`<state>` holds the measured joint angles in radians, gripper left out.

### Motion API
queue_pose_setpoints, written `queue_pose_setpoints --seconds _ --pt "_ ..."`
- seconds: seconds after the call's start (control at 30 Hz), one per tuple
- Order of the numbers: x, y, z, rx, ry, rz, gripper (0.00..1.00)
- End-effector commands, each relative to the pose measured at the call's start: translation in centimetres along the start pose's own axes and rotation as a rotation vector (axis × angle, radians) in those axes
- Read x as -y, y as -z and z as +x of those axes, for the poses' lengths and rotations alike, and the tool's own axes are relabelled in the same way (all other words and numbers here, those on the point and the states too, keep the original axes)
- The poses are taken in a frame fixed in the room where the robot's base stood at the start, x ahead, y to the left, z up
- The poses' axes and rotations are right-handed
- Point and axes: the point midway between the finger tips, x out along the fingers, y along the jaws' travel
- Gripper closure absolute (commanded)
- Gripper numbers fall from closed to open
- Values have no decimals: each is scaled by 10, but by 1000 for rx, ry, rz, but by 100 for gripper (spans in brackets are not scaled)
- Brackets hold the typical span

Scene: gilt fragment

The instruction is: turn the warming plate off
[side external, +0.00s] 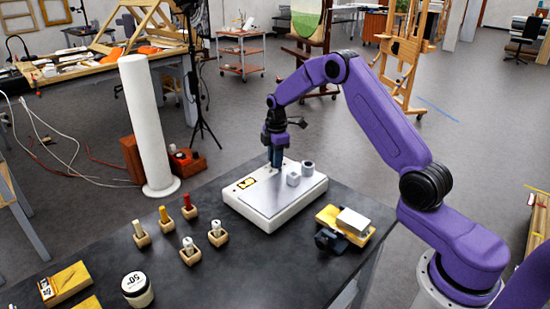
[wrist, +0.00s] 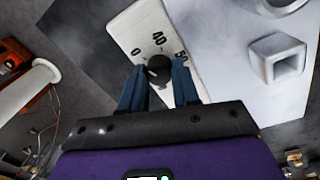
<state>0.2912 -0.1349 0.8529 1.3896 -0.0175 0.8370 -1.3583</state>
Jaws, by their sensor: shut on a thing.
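The warming plate (side external: 258,207) is a low white box with a grey metal top, standing on the dark table; its white dial panel (wrist: 158,22) fills the upper middle of the wrist view. The panel carries the marks 0, 40 and 50 around a small black knob (wrist: 158,68). The knob's pointer direction is too small to tell, and the fingers hide the knob in the side view.
A small square metal cup (side external: 293,180) and a round one (side external: 308,168) stand on the plate, close right of my gripper. A yellow block with a pale slab (side external: 353,221) lies to the right. Several bottles in wooden holders (side external: 189,252) and a jar (side external: 137,289) stand left.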

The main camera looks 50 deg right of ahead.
Motion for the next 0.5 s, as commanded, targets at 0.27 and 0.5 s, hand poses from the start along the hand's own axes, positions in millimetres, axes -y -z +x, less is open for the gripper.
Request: queue_pose_setpoints --seconds 0.27,0.5 --pt "-1 0 -1 -9 -3 -130 100" --pt "-1 -1 -1 -11 -3 -171 100"
